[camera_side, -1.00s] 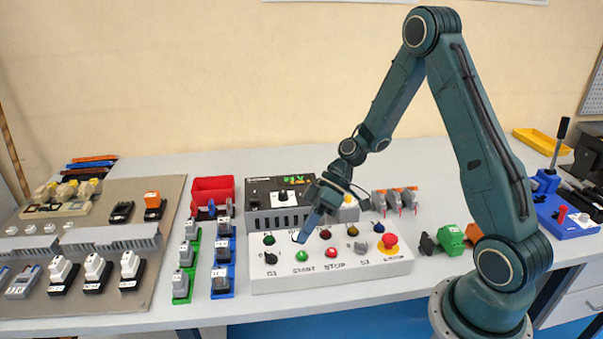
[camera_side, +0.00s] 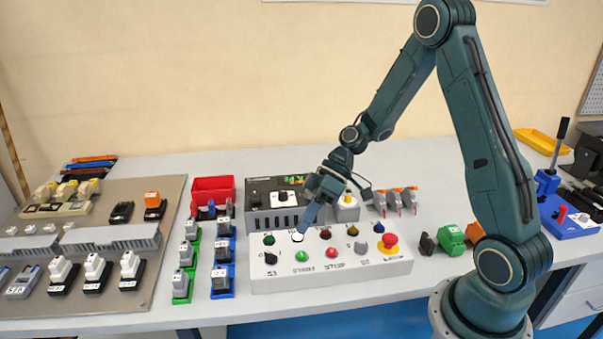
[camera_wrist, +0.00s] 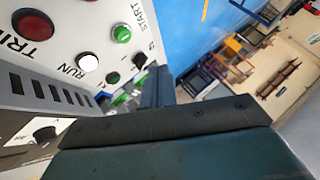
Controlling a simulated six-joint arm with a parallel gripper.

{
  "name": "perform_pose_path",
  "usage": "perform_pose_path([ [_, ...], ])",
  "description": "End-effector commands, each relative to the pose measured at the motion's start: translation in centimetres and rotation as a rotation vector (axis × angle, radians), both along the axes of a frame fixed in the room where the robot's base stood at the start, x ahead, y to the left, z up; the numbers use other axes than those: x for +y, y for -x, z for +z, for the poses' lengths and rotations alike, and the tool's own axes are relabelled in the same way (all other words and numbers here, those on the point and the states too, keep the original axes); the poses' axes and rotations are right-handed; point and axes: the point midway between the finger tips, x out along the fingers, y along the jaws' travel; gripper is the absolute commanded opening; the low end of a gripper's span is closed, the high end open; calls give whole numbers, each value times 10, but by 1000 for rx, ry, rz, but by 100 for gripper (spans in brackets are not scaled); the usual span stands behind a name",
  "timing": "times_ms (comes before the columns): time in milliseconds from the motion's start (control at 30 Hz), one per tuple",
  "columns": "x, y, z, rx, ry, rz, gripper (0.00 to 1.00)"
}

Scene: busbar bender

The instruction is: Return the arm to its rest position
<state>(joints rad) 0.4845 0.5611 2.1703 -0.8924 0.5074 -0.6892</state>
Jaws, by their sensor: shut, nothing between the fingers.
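My gripper (camera_side: 305,226) is shut and empty. In the side view its fingertips hang close above the back edge of the white control panel (camera_side: 345,277), near the white lamp (camera_side: 297,237). The panel carries a green START button (camera_side: 302,256), a red STOP button (camera_side: 331,253) and a red E-STOP mushroom (camera_side: 388,242). In the wrist view my shut fingers (camera_wrist: 158,85) show at the middle. The white RUN lamp (camera_wrist: 88,62) and the green START button (camera_wrist: 122,34) lit up beyond them. I cannot tell whether the fingertips touch the panel.
A grey power unit (camera_side: 277,203) stands behind the panel. Blue and green holders (camera_side: 221,280) are to its left, beside a brown board (camera_side: 75,300). Green and orange blocks (camera_side: 451,240) and a blue lever press (camera_side: 566,215) are to the right. The air above is free.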

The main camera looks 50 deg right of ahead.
Motion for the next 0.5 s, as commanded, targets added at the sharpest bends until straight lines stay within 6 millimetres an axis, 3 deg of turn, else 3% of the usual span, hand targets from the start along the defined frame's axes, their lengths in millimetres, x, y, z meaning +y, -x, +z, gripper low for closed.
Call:
perform_pose_path([
  [267, 1, 1, 4, 2, 15, 1, 0],
  [500, 4, 9, 23, 15, 102, -10, 0],
])
